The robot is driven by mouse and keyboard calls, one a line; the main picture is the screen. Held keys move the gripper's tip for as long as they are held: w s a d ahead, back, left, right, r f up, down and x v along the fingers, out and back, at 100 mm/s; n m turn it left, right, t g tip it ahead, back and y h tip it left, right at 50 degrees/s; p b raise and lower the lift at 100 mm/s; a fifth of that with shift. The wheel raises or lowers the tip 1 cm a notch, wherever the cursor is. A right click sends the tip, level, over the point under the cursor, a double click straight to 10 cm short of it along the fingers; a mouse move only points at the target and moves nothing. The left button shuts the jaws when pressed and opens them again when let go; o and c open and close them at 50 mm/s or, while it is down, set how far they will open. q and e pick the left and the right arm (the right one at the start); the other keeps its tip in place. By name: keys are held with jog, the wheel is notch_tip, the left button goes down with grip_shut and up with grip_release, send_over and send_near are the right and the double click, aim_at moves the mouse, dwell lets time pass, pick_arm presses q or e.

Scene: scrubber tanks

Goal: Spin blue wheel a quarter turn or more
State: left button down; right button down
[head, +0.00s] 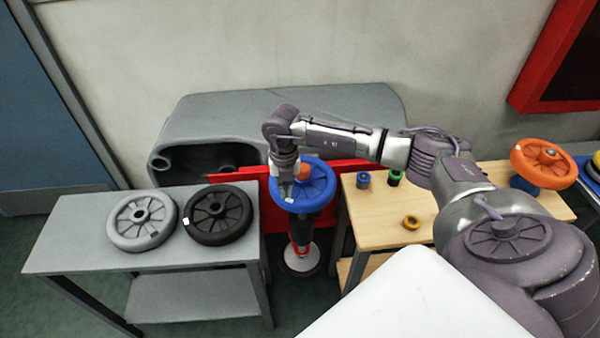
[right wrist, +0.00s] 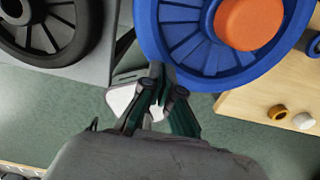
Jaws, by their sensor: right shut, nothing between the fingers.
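The blue wheel (head: 322,188) has spokes and an orange hub cap and sits on top of an upright red and black post (head: 302,232). A small white mark shows on its near left rim. The wheel fills the upper right of the right wrist view (right wrist: 240,70). My right gripper (head: 286,192) points down at the wheel's left side. In the right wrist view its fingertips (right wrist: 158,72) are together with nothing between them, at the wheel's lower left rim. I cannot tell whether they touch it. My left gripper is not in view.
A grey wheel (head: 141,241) and a black wheel (head: 216,238) lie on the grey table (head: 75,225) at left. The wooden table (head: 375,225) at right holds small rings and an orange wheel (head: 545,150). A red panel (head: 262,178) and grey tank (head: 200,110) stand behind.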

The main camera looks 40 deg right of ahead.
aim_at(303, 202)
jog(key=shift+f+b, duration=0.65)
jog(key=shift+f, duration=0.25)
jog(key=shift+s+d+r+p, duration=0.1)
jog(key=shift+s+d+p, duration=0.2)
jog(key=shift+s, duration=0.2)
jog(key=shift+s+d+p, duration=0.2)
jog(key=shift+s+p, duration=0.05)
jog(key=shift+s, duration=0.2)
jog(key=shift+d, duration=0.1)
jog(key=shift+s+d, duration=0.7)
jog(key=shift+s, duration=0.2)
jog(key=shift+d, duration=0.1)
